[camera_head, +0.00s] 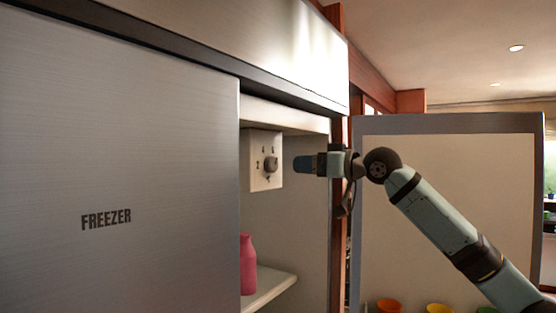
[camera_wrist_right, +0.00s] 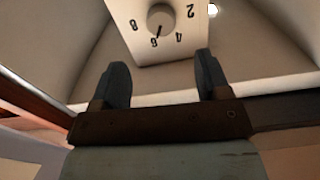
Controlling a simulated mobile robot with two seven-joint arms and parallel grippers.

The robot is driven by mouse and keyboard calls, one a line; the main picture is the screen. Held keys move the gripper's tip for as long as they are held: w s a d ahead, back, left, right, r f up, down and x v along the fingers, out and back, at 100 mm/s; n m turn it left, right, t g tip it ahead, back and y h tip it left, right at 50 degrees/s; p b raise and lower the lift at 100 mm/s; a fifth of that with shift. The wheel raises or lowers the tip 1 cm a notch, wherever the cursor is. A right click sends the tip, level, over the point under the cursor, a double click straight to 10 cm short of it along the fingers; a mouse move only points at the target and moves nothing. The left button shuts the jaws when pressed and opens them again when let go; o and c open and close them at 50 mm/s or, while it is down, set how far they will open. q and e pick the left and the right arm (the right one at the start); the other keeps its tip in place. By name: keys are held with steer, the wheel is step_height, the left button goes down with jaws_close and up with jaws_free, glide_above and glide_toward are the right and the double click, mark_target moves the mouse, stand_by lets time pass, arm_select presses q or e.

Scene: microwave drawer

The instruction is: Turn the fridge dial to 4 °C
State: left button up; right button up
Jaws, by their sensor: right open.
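The fridge dial (camera_head: 270,164) is a small round dark knob on a pale panel (camera_head: 258,182) inside the open fridge. In the right wrist view the dial (camera_wrist_right: 161,18) shows upside down, with 2, 4, 6 and 8 around it. Its dark pointer line appears to aim at the 6. My right gripper (camera_head: 297,163) is just to the right of the dial in the head view, apart from it. In the right wrist view the gripper (camera_wrist_right: 161,63) is open and empty, its fingers short of the dial. My left gripper is not in view.
The closed freezer door (camera_head: 120,150) fills the left. A pink bottle (camera_head: 247,264) stands on the fridge shelf (camera_head: 272,287) below the dial. The open fridge door (camera_head: 450,180) stands behind my right arm. Colored bowls (camera_head: 388,306) show at the bottom.

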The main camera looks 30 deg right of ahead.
mark_target(275, 164)
steer(key=p+x, duration=0.2)
steer(key=x, duration=0.6)
steer(key=shift+a+r, duration=0.1)
steer(key=shift+w+a+p, duration=0.15)
steer(key=shift+w+p, duration=0.2)
steer(key=shift+w, duration=0.05)
steer(key=c, duration=0.7)
steer(key=shift+c, duration=1.2)
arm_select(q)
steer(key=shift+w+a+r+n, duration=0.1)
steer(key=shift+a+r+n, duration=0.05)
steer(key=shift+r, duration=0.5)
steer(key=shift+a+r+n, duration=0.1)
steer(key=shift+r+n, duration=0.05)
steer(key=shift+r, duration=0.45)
